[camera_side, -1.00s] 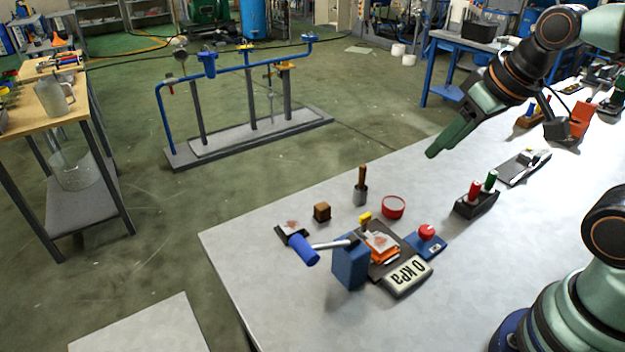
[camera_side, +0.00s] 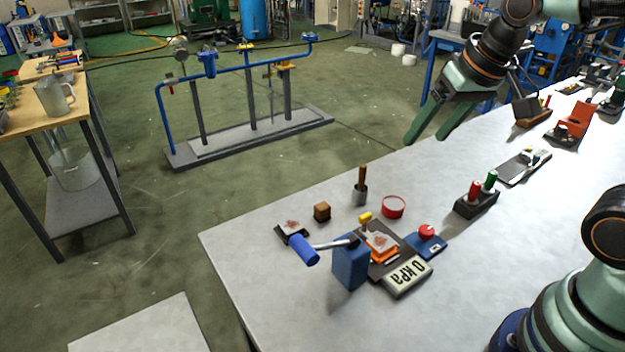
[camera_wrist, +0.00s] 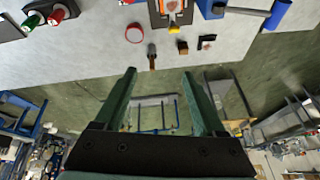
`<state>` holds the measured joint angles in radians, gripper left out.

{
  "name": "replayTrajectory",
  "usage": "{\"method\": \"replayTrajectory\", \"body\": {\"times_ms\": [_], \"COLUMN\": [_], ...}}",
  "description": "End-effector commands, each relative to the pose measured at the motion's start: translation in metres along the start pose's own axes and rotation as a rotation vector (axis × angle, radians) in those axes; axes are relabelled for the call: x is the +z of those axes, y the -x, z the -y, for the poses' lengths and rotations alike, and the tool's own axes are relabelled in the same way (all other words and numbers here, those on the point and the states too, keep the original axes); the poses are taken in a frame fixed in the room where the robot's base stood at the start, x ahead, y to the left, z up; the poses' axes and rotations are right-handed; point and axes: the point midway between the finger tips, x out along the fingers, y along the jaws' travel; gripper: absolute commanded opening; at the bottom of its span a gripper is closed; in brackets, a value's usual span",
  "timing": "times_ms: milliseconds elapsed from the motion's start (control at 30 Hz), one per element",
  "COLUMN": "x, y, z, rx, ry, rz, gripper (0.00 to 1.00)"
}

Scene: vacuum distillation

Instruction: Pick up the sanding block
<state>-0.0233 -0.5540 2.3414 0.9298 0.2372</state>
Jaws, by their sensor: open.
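A small brown block (camera_side: 322,211), which looks like the sanding block, rests on the grey table near its far left edge. It also shows in the wrist view (camera_wrist: 183,47), beyond the fingertips and a little right of centre. My gripper (camera_side: 426,138) is in the air above the table's far edge, up and to the right of the block. Its two green fingers are apart with nothing between them, as the wrist view also shows (camera_wrist: 158,73).
A wooden-handled tool in a grey cup (camera_side: 360,190) and a red ring-shaped dish (camera_side: 393,207) stand right of the block. A dark holder with a reddish patch (camera_side: 291,231), a blue box (camera_side: 350,262) and a 0 kPa display (camera_side: 407,275) are nearer. Red and green items (camera_side: 476,200) stand right.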

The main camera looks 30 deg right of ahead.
Motion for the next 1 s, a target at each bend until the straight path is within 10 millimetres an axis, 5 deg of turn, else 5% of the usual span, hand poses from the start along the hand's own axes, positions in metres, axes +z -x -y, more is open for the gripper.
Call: {"method": "replayTrajectory", "body": {"times_ms": [267, 500, 800, 1000], "x": [-0.05, -0.081, -0.094, -0.091], "y": [-0.033, -0.084, -0.163, -0.194], "z": [0.03, 0.058, 0.087, 0.097], "rx": [0.046, 0.132, 0.285, 0.352], "ry": [-0.406, -0.754, -1.157, -1.305], "rz": [0.129, 0.214, 0.275, 0.281], "gripper": [0.72, 0.72, 0.72, 0.72]}}
